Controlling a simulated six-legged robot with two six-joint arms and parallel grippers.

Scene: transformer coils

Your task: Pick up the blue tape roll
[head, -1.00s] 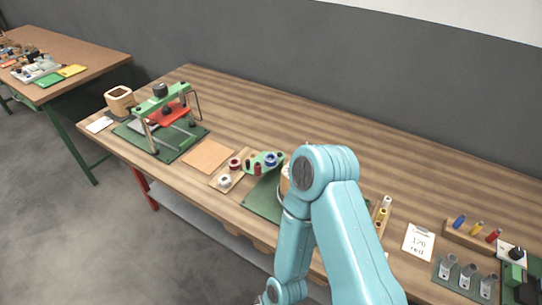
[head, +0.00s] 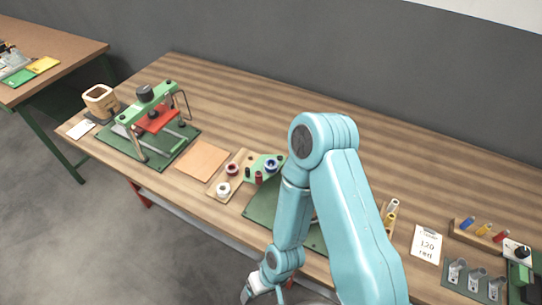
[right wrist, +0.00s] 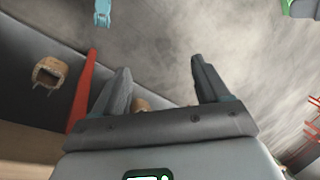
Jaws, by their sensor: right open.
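A blue ring-shaped roll (head: 270,165), which looks like the blue tape roll, is on a green holder (head: 254,171) in the middle of the bench in the head view. My right arm reaches down just right of it, partly covering that area. My right gripper (head: 256,292) is low at the bottom edge of the head view, in front of the bench and apart from the roll. In the right wrist view my right gripper (right wrist: 163,82) is open with nothing between its fingers. The roll is not visible there. My left gripper is not seen.
A wooden tray (head: 216,193) beside the holder bears a white roll (head: 223,188) and a red roll (head: 232,169). A green press (head: 150,122) stands at left. A card (head: 427,243) lies at right. The back of the bench is clear. The wrist view shows a red bar (right wrist: 82,92).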

